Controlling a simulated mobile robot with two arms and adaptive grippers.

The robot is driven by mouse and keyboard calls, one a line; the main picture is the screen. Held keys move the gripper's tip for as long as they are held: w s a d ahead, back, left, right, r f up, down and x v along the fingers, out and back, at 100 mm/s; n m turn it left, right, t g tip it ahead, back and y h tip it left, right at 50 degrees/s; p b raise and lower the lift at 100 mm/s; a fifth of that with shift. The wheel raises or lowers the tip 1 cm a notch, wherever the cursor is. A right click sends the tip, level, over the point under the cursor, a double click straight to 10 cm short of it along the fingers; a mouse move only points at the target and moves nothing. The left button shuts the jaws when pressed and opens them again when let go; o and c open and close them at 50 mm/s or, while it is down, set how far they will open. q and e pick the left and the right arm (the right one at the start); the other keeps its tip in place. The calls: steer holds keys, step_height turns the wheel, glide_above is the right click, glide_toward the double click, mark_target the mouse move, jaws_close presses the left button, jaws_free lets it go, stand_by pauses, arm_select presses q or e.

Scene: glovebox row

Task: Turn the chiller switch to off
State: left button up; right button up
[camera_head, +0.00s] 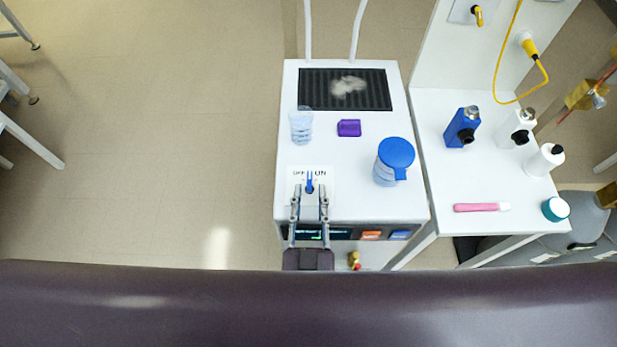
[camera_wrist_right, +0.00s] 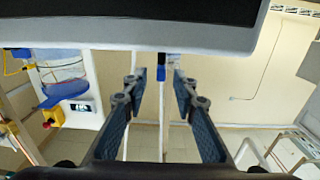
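The chiller (camera_head: 350,205) is a white box with a dark display strip along its front edge. On its top near the front is a white plate marked OFF on the left and ON on the right, with a blue switch lever (camera_head: 309,182) between the words. I cannot tell for certain which word it points to. My right gripper (camera_head: 310,191) is open, with one finger on each side of the lever. In the right wrist view a blue piece (camera_wrist_right: 161,73), apparently the lever, shows between the open fingertips (camera_wrist_right: 160,78), with gaps on both sides. My left gripper is not in view.
On the chiller stand a clear cup (camera_head: 301,126), a purple block (camera_head: 349,128) and a blue-lidded jar (camera_head: 396,153), behind them a dark vent (camera_head: 375,90). A side table (camera_head: 440,165) at the right holds bottles and a pink marker (camera_head: 476,207).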

mark_target(310, 191)
steer(key=w, duration=0.3)
steer(key=shift+w+f, duration=0.1)
steer(key=shift+w, duration=0.3)
steer(key=shift+s, duration=0.1)
steer(key=shift+c, duration=0.3)
jaws_close()
